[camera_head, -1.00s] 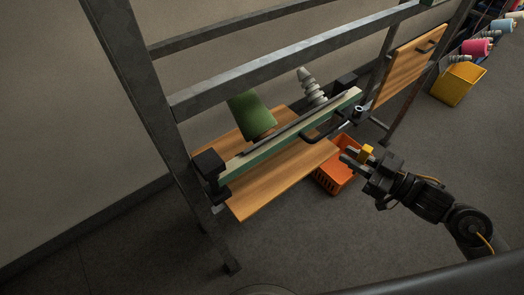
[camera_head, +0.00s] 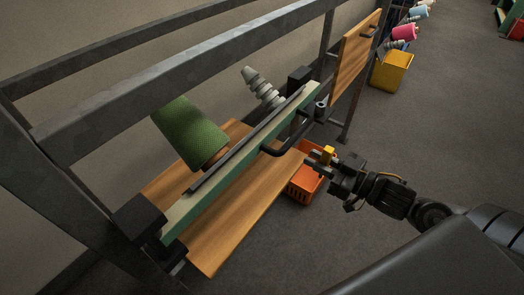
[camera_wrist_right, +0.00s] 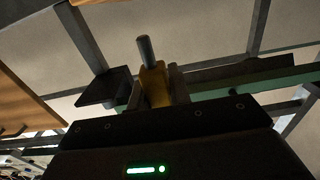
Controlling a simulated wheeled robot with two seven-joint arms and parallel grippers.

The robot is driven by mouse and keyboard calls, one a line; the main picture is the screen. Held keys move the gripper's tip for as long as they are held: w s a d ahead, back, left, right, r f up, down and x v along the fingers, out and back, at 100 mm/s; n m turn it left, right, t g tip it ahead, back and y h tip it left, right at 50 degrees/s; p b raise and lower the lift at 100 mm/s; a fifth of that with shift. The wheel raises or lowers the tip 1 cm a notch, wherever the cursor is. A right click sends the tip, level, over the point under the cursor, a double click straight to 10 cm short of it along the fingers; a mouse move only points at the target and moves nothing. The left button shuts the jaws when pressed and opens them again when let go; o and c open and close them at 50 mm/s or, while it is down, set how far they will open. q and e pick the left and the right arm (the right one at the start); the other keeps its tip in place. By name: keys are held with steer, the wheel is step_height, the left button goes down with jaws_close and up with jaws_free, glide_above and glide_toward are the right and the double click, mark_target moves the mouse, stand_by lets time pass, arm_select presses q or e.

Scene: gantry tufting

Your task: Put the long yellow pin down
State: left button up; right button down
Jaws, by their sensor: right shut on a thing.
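The yellow pin (camera_head: 328,153) is between the fingers of my right gripper (camera_head: 317,163), which is shut on it. In the right wrist view the pin's yellow body (camera_wrist_right: 154,86) sits between the fingers (camera_wrist_right: 157,88), and a grey metal rod sticks up from it. In the head view the gripper is to the right of the green rail and above or beside the orange crate (camera_head: 301,192); the height gap is unclear. The fingers hide part of the pin. My left gripper is not in view.
The green rail (camera_head: 215,177) with a black handle (camera_head: 275,150) runs over a wooden board (camera_head: 231,232) inside a grey metal frame. A green cone (camera_head: 188,133) and a grey stepped cone (camera_head: 262,86) stand behind it. A yellow bin (camera_head: 391,72) is farther back. Open floor lies right.

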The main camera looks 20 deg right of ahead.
steer(key=p+x, duration=0.1)
steer(key=x, duration=1.2)
steer(key=shift+a+r, duration=0.1)
steer(key=shift+a, duration=0.1)
steer(key=shift+w+a, duration=0.15)
steer(key=shift+w, duration=0.2)
steer(key=shift+f, duration=0.45)
step_height(320, 180, down, 3)
steer(key=shift+r, duration=0.1)
steer(key=shift+s, duration=0.1)
steer(key=c, duration=1.3)
jaws_free()
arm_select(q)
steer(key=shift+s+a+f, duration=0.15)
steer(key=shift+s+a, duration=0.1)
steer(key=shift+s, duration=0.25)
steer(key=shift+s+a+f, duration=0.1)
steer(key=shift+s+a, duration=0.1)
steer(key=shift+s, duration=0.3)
